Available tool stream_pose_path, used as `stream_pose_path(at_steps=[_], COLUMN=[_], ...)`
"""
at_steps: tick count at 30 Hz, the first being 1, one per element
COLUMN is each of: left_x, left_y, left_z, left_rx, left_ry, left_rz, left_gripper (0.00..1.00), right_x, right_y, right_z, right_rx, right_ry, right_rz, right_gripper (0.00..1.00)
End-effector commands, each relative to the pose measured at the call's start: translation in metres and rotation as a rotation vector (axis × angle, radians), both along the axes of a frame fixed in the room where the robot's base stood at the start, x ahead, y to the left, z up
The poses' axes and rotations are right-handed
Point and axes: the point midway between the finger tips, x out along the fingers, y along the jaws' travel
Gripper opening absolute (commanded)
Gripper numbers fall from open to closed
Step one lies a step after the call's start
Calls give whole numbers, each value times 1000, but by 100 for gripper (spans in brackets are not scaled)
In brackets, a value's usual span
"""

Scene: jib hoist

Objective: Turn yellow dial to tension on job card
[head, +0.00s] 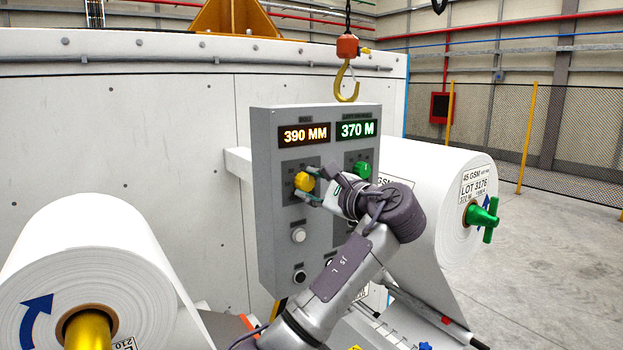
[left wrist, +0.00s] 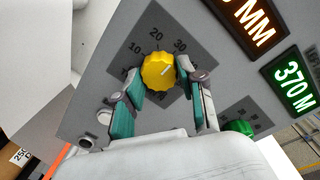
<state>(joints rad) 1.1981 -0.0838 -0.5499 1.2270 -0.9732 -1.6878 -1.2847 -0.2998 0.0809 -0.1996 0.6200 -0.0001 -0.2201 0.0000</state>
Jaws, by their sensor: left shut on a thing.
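The yellow dial (head: 304,181) is on the left side of the grey control panel (head: 262,215). My left gripper (head: 307,187) is shut on it, coming from the right. In the left wrist view the dial (left wrist: 158,70) sits between my two teal-padded fingers. Its white line points up and right, close to the direction of the printed 30; the lower scale marks are partly hidden by my fingers. The amber display (head: 305,134) reads 390 MM and the green display (head: 357,129) reads 370 M. I cannot make out a job card with a tension value. My right gripper is not in view.
A green dial (head: 362,170) is just right of my gripper. Below are a white button (head: 298,235) and a black knob (head: 300,276). White rolls stand left (head: 95,245) and right (head: 425,195). A yellow hook (head: 346,85) hangs above the panel.

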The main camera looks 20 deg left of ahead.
Motion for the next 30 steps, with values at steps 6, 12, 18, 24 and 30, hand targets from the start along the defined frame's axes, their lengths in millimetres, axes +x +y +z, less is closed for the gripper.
stream_pose_path(at_steps=[6, 12, 18, 24, 30], left_x=[0, 0, 0, 0, -1], left_y=[0, 0, 0, 0, 0], left_z=[1, -1, -2, -3, -3], left_rx=[127, 242, 342, 417, 462], left_ry=[160, 307, 437, 535, 594], left_rz=[0, 0, 0, -1, 1], left_gripper=[5, 5, 5, 5, 5], right_x=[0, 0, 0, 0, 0], right_y=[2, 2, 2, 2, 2], right_z=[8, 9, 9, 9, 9], right_rx=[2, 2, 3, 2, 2], right_ry=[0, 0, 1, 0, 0], right_rz=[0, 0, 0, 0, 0], right_gripper=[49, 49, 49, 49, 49])
